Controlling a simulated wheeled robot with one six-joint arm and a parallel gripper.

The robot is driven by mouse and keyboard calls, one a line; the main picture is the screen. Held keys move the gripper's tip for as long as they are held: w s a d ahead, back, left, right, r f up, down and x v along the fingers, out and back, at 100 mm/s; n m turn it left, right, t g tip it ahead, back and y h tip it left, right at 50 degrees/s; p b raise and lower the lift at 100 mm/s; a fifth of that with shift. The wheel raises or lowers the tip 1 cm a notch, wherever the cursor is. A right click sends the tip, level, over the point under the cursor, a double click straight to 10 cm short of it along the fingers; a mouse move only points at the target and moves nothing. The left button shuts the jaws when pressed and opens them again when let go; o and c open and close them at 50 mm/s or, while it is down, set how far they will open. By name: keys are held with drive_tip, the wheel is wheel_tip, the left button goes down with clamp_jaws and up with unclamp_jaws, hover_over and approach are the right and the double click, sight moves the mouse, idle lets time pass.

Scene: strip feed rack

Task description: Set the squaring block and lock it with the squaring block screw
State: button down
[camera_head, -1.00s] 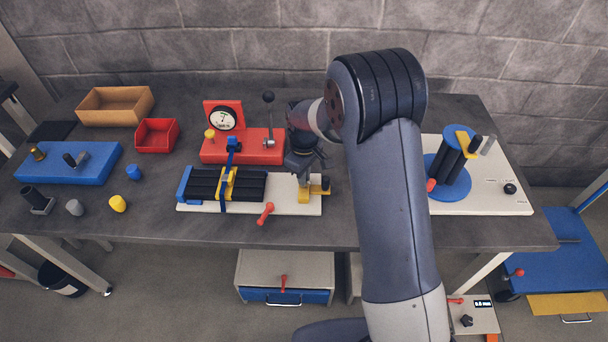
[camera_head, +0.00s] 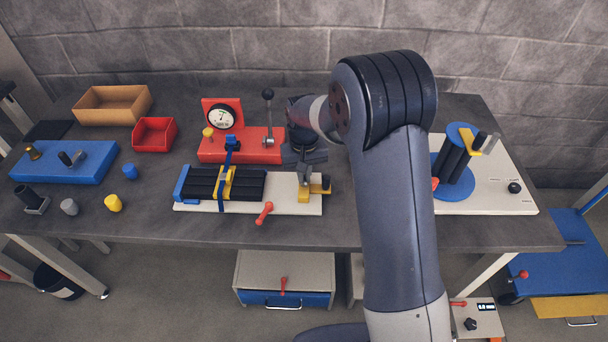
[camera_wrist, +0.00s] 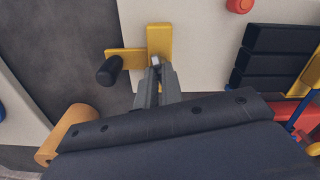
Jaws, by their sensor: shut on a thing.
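The yellow squaring block (camera_head: 304,193) stands at the right end of the white base board (camera_head: 270,207). In the wrist view the block (camera_wrist: 159,38) is a yellow bar with a yellow arm (camera_wrist: 122,57) to its left. A dark knob (camera_wrist: 109,70), apparently the squaring block screw, sticks out of that arm; the knob also shows in the head view (camera_head: 326,180). My gripper (camera_wrist: 156,68) is shut on a small pale metal part at the block's near end. In the head view my gripper (camera_head: 304,172) is directly above the block. The contact is partly hidden by the fingers.
Black strips (camera_head: 202,183) lie left of the block under a yellow clamp (camera_head: 227,180). A red lever (camera_head: 264,213) is at the board's front edge. A red gauge stand (camera_head: 222,147) is close behind. A blue reel (camera_head: 456,185) stands to the right.

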drive_tip(key=shift+m, duration=0.8)
drive_tip(key=c, duration=1.6)
unclamp_jaws()
drive_tip(key=shift+o, duration=0.2)
wheel_tip(320, 180, up, 11)
drive_tip(key=shift+b, duration=0.4)
drive_tip(key=shift+f, duration=0.1)
